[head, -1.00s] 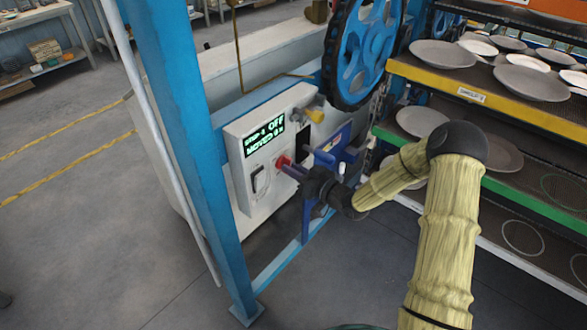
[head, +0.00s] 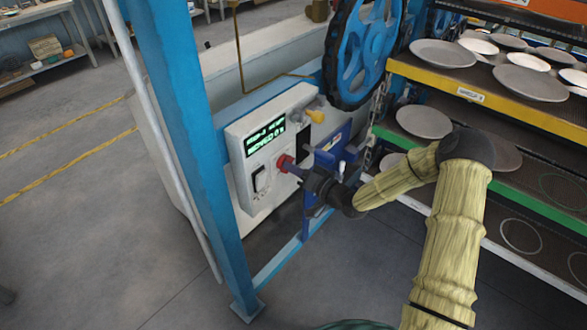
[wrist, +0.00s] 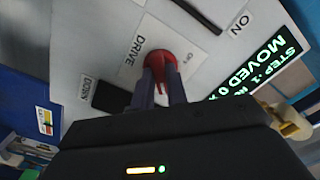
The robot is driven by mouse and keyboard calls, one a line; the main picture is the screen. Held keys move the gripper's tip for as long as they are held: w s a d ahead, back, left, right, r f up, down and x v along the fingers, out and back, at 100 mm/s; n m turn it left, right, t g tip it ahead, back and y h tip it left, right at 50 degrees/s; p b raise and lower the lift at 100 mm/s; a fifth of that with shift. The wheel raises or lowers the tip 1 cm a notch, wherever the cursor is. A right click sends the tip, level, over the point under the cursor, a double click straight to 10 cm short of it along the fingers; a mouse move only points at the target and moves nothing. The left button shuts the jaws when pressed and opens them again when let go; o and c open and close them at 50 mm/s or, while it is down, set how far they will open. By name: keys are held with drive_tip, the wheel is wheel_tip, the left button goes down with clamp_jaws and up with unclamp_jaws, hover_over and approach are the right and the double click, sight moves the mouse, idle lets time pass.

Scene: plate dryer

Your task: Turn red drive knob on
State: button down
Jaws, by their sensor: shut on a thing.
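The red drive knob (head: 285,161) is on the front of the white control box (head: 240,182). In the wrist view, the knob (wrist: 180,62) sits beside the "DRIVE" label, with a small "ON" mark by its edge. My gripper (wrist: 163,82) has its two fingers on either side of the knob's raised grip, shut on it. In the head view, my gripper (head: 291,167) reaches the knob from the right. The green display (head: 264,136) reads "STEP-1" and "MOVED 0"; the rest of its top line is unclear.
A blue handwheel (head: 365,50) and plate racks (head: 470,98) stand to the right. A blue post (head: 185,130) stands at the left.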

drive_tip(key=c, duration=1.4)
unclamp_jaws()
drive_tip(key=b+v, duration=0.2)
drive_tip(key=v, duration=1.5)
drive_tip(key=shift+s+d, duration=0.2)
drive_tip(key=shift+f, duration=0.1)
